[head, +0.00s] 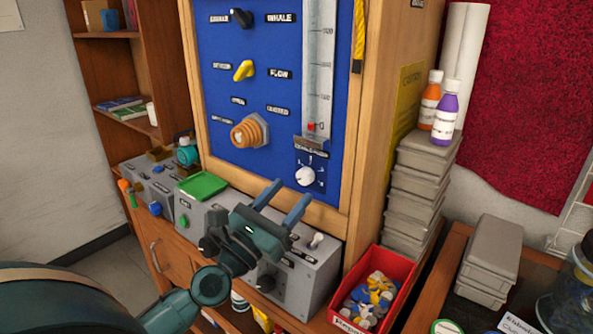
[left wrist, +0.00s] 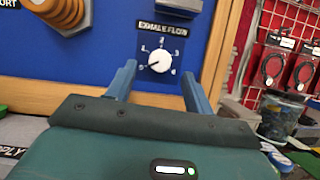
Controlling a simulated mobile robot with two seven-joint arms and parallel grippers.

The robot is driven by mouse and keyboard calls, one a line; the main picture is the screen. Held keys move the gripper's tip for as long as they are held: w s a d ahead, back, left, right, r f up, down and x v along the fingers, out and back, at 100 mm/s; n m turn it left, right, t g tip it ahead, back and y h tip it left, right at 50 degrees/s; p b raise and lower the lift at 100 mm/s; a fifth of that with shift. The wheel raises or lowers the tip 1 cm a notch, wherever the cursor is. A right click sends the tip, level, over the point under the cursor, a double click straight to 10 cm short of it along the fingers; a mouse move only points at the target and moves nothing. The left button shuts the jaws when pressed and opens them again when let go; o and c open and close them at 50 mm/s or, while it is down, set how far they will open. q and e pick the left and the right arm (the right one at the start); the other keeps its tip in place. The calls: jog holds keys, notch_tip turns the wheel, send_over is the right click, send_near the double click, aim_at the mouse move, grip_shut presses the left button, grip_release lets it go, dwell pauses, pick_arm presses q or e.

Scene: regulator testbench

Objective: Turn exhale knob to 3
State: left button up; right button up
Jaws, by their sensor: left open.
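The exhale knob (head: 305,176) is a small white round dial low on the blue panel, below the clear vertical scale. My left gripper (head: 291,188) is open and empty, in front of the panel's lower edge. In the left wrist view its two fingers stand on either side of the knob, apart from it. My right gripper is not in view.
A wooden frame (head: 272,198) borders the blue panel (head: 215,60). Above the dial are a yellow knob (head: 244,70), a black knob (head: 240,18) and a ribbed orange port (head: 250,131). Grey control boxes (head: 305,275) and a red bin (head: 402,270) stand below.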

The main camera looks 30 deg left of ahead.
aim_at(302, 180)
pick_arm(q)
jog(key=shift+p+x, duration=0.55)
jog(key=shift+x, duration=1.1)
jog(key=c, duration=1)
